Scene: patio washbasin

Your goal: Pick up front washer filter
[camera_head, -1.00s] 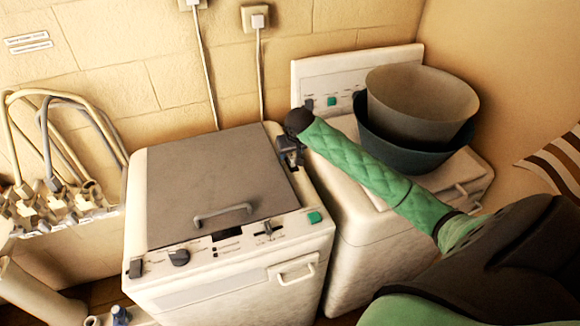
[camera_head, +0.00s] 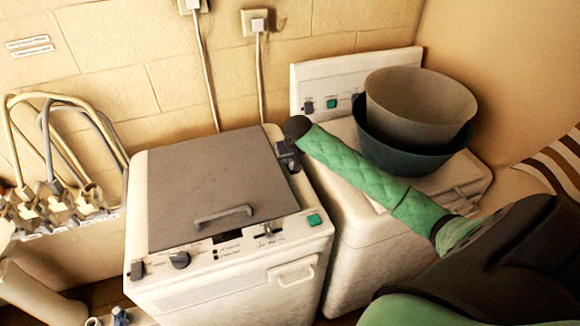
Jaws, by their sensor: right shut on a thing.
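The front washer (camera_head: 225,285) is a white top-loader with a grey lid (camera_head: 205,180), which is closed, and a control panel along its front. My right arm comes in from the right in a green quilted sleeve. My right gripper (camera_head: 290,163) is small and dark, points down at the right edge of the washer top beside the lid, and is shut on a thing. What it holds, taken as the front washer filter, is too small and dark to make out. My left gripper is not in view.
A second white washer (camera_head: 355,255) stands close to the right, with a grey tub (camera_head: 420,100) nested in a dark green tub (camera_head: 385,150) on top. Hoses and taps (camera_head: 60,200) are on the left wall. Two plugged cords hang behind the front washer.

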